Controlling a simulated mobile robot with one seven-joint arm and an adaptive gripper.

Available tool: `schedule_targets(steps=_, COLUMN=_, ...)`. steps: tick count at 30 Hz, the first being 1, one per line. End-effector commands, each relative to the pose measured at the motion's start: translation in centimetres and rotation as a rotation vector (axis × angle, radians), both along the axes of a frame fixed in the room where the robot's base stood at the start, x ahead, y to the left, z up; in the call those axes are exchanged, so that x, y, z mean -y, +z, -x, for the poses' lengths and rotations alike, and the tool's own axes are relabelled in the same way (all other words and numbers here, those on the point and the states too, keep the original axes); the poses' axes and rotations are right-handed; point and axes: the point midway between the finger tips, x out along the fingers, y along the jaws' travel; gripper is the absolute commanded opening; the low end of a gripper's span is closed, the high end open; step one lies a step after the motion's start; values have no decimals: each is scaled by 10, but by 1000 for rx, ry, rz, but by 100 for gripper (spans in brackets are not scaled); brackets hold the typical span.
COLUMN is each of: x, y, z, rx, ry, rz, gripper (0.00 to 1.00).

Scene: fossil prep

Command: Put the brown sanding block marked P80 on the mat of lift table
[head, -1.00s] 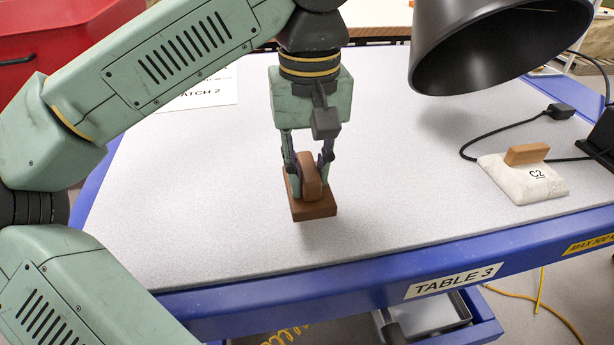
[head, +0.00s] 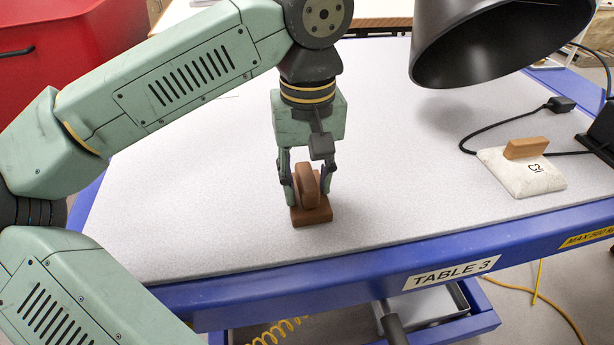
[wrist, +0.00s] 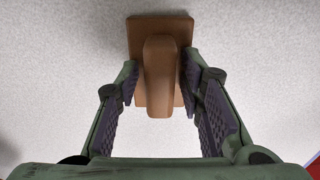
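The brown sanding block (head: 311,214) has a flat base and a raised grip. It appears to rest on the speckled grey mat (head: 180,220) of the blue lift table, left of centre near its front edge. No P80 mark is readable. My gripper (head: 308,190) points down over the block, with one finger on each side of the grip. In the wrist view, the block (wrist: 160,70) lies ahead between the fingers (wrist: 158,85). Gaps show between the finger pads and the grip, so the gripper is open around it.
A white block marked C2 or CZ (head: 522,180) with a brown grip stands at the right. A black cable (head: 490,125) runs beside it. A large dark lamp-like hood (head: 490,50) hangs over the back right. The table's blue front edge (head: 350,281) carries a TABLE 3 label. Mat around the block is clear.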

Motion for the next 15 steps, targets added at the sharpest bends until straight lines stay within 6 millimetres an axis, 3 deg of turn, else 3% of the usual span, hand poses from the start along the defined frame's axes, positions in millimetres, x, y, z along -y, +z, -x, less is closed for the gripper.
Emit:
schedule_targets(steps=10, x=0, y=1, z=0, rx=0, ry=0, rz=0, gripper=41)
schedule_targets(steps=15, x=0, y=13, z=-1, rx=2, ry=2, rz=0, gripper=41)
